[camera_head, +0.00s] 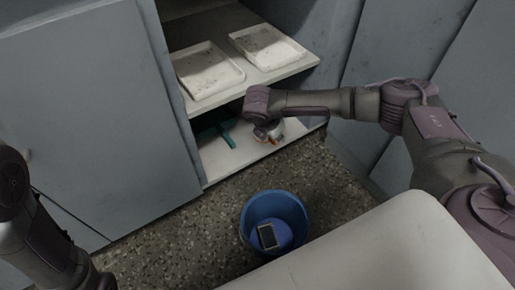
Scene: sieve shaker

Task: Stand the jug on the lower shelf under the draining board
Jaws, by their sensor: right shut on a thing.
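My right arm reaches in from the right to the cabinet's lower shelf (225,164). My right gripper (268,134) is at the shelf's right part, shut on a small pale thing with orange on it, which I take for the jug (277,131). The wrist hides much of the jug, so I cannot tell whether its base touches the shelf. My left arm shows at the left edge, but its gripper is out of view. No draining board can be made out for sure.
Two white trays (207,70) (268,46) lie on the upper shelf (250,82), just above my wrist. A teal thing (217,132) lies on the lower shelf, left of the gripper. A blue bucket (247,232) stands on the speckled floor. Grey doors flank the opening.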

